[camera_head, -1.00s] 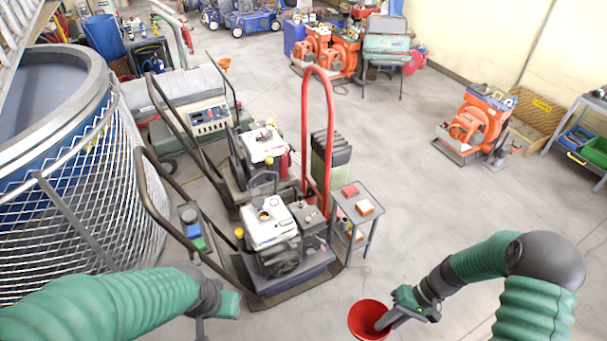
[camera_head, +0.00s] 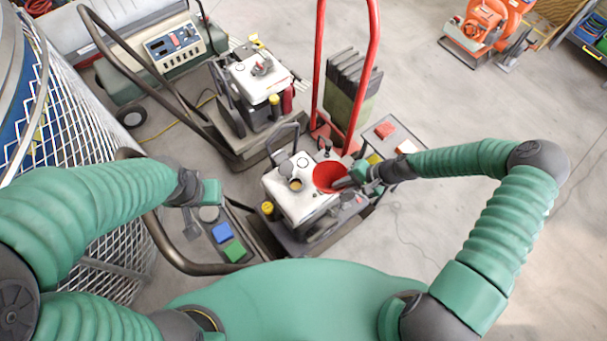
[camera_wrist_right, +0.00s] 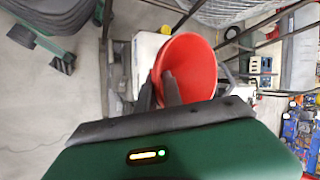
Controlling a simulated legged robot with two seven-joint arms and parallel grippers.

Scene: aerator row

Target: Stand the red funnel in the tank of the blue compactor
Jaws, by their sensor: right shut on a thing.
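The red funnel (camera_head: 325,173) is in my right gripper (camera_head: 344,182), its wide mouth facing up toward the head camera. In the right wrist view the fingers (camera_wrist_right: 159,88) close on the wall of the funnel (camera_wrist_right: 193,62). The nearest compactor (camera_head: 325,225) has a white tank (camera_head: 307,205) with a round opening (camera_head: 296,184) and a grey cap. The funnel overlaps the tank's right side in the head view, right of that opening; its spout is hidden, and I cannot tell whether it touches. My left gripper (camera_head: 200,200) is by the compactor's handle, its fingers unclear.
A second white-tanked compactor (camera_head: 254,80) stands behind. A tall red handle (camera_head: 368,75) rises just behind the funnel. A small table (camera_head: 388,122) with red blocks is at the right. A mesh-wrapped tank (camera_head: 85,165) is at the left.

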